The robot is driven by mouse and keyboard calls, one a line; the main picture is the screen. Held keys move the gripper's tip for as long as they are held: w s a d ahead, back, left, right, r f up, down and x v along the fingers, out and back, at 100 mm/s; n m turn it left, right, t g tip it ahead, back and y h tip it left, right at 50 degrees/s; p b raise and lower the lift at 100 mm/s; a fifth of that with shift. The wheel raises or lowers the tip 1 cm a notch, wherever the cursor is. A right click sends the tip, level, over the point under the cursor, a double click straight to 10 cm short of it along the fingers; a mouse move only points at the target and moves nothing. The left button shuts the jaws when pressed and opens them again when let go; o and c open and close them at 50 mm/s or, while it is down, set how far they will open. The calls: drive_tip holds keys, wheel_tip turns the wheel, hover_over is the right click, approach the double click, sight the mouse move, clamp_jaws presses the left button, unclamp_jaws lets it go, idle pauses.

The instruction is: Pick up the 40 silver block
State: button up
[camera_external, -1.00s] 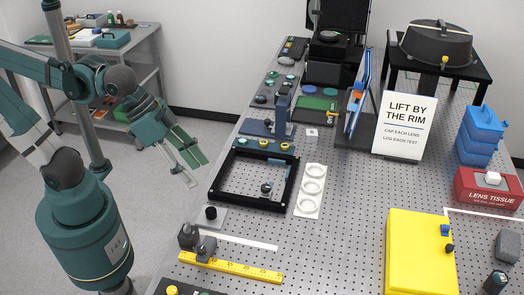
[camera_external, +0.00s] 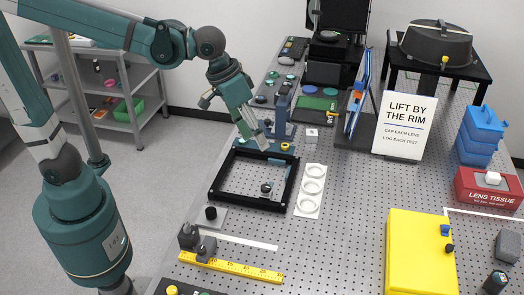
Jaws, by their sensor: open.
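A small silver-grey block (camera_external: 312,132) with a dark mark on its face stands on the perforated table, right of the blue upright post; the mark is too small to read. Two darker grey blocks, one (camera_external: 188,235) and another (camera_external: 207,247), sit at the front left by the yellow ruler; no number is legible on them. My gripper (camera_external: 266,143) is open and empty, pointing down above the back of the black square frame, left of the silver-grey block and apart from it. Its fingers partly hide the teal bar behind the frame.
The black square frame (camera_external: 213,196) lies below my gripper, with a white strip of rings (camera_external: 311,190) to its right. The blue post (camera_external: 283,110) stands close behind the gripper. A white sign (camera_external: 403,127) stands at right.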

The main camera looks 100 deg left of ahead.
drive_tip(key=w+a+f+n+g+p, duration=0.1)
drive_tip(key=w+a+n, duration=0.1)
drive_tip(key=w+a, duration=0.3)
drive_tip(key=w+a+f+n+p, duration=0.1)
drive_tip(key=w+a+n, duration=0.1)
drive_tip(key=a, duration=0.5)
drive_tip(key=n+g+h+p, duration=0.1)
drive_tip(key=n+g+p, duration=0.2)
drive_tip(key=n, duration=0.6)
hover_over(312, 132)
wheel_tip(312, 132, down, 19)
drive_tip(key=shift+r, duration=0.2)
drive_tip(key=shift+s+a+f, duration=0.1)
drive_tip(key=shift+a+f, duration=0.1)
drive_tip(key=shift+f, duration=0.1)
drive_tip(key=shift+f, duration=1.2)
drive_tip(key=shift+f, duration=0.1)
drive_tip(key=shift+d+f+p, duration=0.15)
drive_tip(key=shift+f+p, duration=0.25)
drive_tip(key=shift+f, duration=2.1)
